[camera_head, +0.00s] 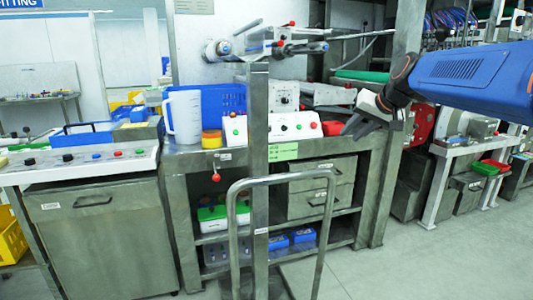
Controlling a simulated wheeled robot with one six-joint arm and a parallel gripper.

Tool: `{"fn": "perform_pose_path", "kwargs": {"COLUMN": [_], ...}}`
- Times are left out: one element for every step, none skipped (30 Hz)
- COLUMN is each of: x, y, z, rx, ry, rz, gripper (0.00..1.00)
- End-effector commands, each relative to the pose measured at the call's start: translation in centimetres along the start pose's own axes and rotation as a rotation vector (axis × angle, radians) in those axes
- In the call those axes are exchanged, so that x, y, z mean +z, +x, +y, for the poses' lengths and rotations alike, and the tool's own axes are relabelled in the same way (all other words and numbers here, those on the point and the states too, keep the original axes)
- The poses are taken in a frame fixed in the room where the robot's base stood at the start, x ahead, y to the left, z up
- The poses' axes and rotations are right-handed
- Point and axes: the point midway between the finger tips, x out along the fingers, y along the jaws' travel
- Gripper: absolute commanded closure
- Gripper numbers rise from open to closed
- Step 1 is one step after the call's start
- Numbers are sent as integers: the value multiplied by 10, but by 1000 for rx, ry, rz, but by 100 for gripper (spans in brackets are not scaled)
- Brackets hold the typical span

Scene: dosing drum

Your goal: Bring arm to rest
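My arm reaches in from the upper right of the head view, with a blue link and a dark wrist. My gripper (350,130) is at its end, with dark fingers pointing down and to the left. It hangs in front of the right end of the steel workbench (370,165). I see nothing held in it, but the fingers overlap in this view and their gap cannot be made out.
A white jug (183,116), a blue crate (222,100) and white control boxes (292,126) stand on the bench. A metal trolley handle (282,180) rises in front of it. A control panel (75,163) is at left. The floor at lower right is clear.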

Motion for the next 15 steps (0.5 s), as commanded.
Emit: {"fn": "perform_pose_path", "kwargs": {"x": [11, 17, 26, 34, 41, 53, 63, 74, 90, 104, 117, 136, 149, 164, 182], "y": [-4, -7, -9, -12, -14, -18, -21, -24, -29, -32, -36, -41, -44, -47, -52], "z": [1, 1, 3, 4, 5, 7, 8, 10, 13, 16, 19, 23, 26, 30, 34], "rx": [6, 11, 17, 21, 27, 35, 41, 49, 60, 68, 78, 90, 100, 109, 122], "ry": [-6, -10, -13, -17, -21, -27, -31, -37, -45, -52, -59, -69, -76, -83, -92], "rz": [-7, -12, -19, -25, -31, -40, -48, -56, -68, -78, -88, -101, -111, -122, -136], "gripper": [73, 73, 73, 73, 73, 73, 73, 73, 73, 73, 73, 73, 73, 73, 73]}}
